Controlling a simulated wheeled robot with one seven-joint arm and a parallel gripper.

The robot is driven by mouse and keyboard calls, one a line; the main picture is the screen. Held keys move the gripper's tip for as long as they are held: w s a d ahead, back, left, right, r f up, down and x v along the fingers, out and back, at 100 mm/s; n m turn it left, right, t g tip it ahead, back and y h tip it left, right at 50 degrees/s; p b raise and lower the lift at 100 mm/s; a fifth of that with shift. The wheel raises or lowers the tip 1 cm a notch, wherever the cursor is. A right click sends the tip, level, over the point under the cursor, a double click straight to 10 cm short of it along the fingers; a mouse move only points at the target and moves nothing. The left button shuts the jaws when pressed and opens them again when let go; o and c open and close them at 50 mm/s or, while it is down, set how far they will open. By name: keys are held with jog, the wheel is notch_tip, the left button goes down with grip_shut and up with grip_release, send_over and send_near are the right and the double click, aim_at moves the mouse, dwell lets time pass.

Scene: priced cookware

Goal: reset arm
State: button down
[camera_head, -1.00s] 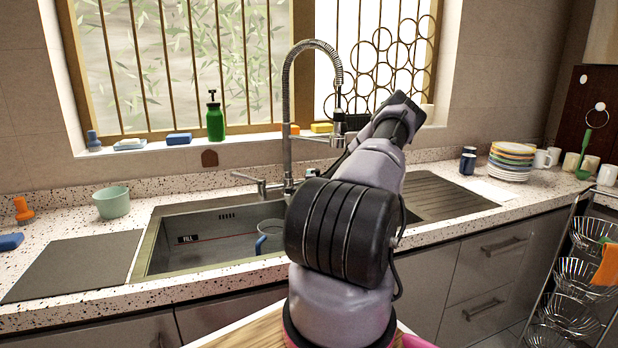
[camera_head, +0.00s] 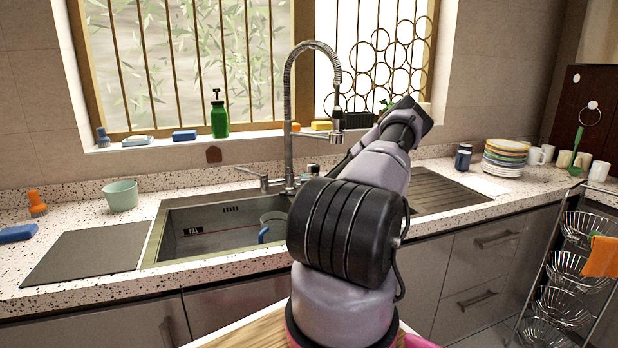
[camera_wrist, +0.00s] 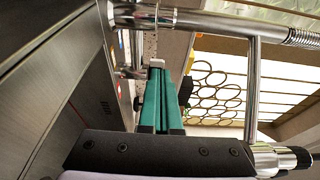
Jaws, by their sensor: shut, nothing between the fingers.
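My arm (camera_head: 345,230) rises in front of the counter in the head view, its upper link bent up and to the right, in front of the sink's right part. My gripper (camera_wrist: 157,66) shows in the wrist view with its two green fingers together, shut and empty. In the head view the gripper is hidden behind my arm. In the wrist view the fingers point toward chrome tap parts (camera_wrist: 200,20), with the steel basin wall to the left.
The sink (camera_head: 200,232) holds a clear blue-handled jug (camera_head: 272,222). The tall spring tap (camera_head: 288,110) stands close by my arm. A mint bowl (camera_head: 121,195) sits left, a plate stack (camera_head: 505,158) and mugs right. A wire basket rack (camera_head: 565,265) stands at far right.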

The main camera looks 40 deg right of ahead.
jog(key=shift+s+a, duration=0.4)
jog(key=shift+a, duration=0.3)
jog(key=shift+s+a, duration=0.4)
jog(key=shift+a, duration=0.3)
jog(key=w+a+r+n+y, duration=0.4)
jog(key=a+r+n+y, duration=0.2)
jog(key=a+n, duration=0.3)
jog(key=s+a+r+n+g+y, duration=0.2)
jog(key=s+a+r+n+g, duration=0.25)
jog(key=a+r, duration=0.65)
jog(key=s+a+r+n+g, duration=0.1)
jog(key=s+a+r+n, duration=0.1)
jog(key=s+a+r, duration=0.35)
jog(key=s+a+r+n+g, duration=0.1)
jog(key=s+a+r+n, duration=0.15)
jog(key=s+r, duration=0.45)
jog(key=s+a+r+n+g+y, duration=0.1)
jog(key=s+a, duration=0.3)
jog(key=s, duration=0.7)
jog(key=s+a+r+n+y, duration=0.1)
jog(key=s+a+r+y, duration=0.1)
jog(key=s, duration=0.9)
jog(key=shift+s+a+r+g, duration=0.35)
jog(key=shift+a+r, duration=0.35)
jog(key=shift+a, duration=0.15)
